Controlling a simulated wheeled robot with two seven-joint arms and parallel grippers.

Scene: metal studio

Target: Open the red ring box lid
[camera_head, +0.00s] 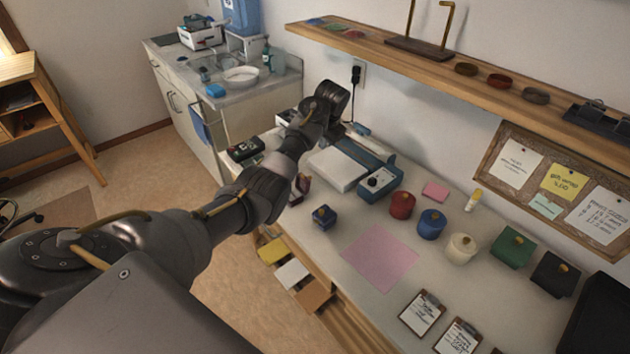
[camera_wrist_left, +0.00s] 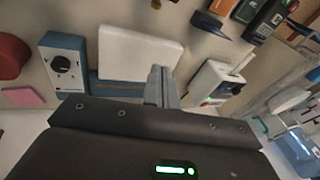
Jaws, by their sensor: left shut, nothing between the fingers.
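The red ring box (camera_head: 402,204) is a small round box with a knob on its closed top. It stands on the workbench (camera_head: 345,282), right of the white and blue scale-like device. In the left wrist view a red rounded shape (camera_wrist_left: 12,55) shows at the left edge, cut off by the frame. My left gripper (camera_wrist_left: 160,86) is shut and empty, over the device's white plate and well away from the red box. In the head view my arm reaches to the back of the bench and its fingertips are hard to make out. My right gripper is out of view.
A blue round box (camera_head: 431,223) and a cream one (camera_head: 461,248) stand right of the red box. The device (camera_head: 378,184) lies to its left. A small dark blue box (camera_head: 323,215) stands near the front edge. A wooden shelf (camera_head: 450,85) overhangs the back. The pink mat (camera_head: 378,258) is bare.

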